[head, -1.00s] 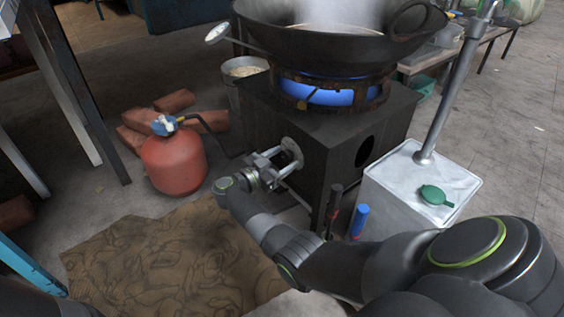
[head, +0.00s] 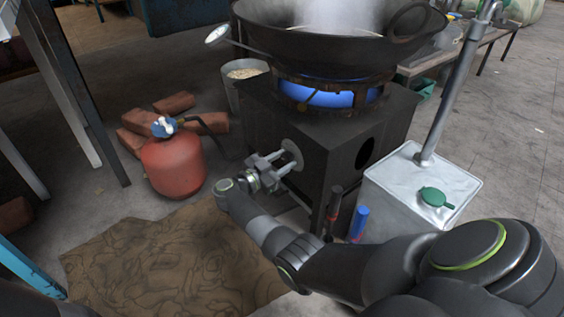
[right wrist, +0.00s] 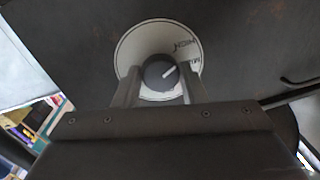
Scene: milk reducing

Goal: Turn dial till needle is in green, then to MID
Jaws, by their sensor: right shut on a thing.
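The dial (right wrist: 159,71) is a dark round knob with a white pointer line on a white round plate (right wrist: 130,52), on the black stove's front. In the right wrist view the pointer aims right and slightly up, toward the smaller label, which seems to read MID; HIGH stands above it. My right gripper (head: 279,166) is shut on the knob, a finger on each side. The round gauge (head: 217,34) sits on a stem at the wok's (head: 330,42) left rim; its needle and green zone are too small to read. My left gripper is out of view.
The black stove (head: 325,145) burns with a blue flame (head: 330,97) under the steaming wok. Cardboard (head: 170,260) covers the floor in front.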

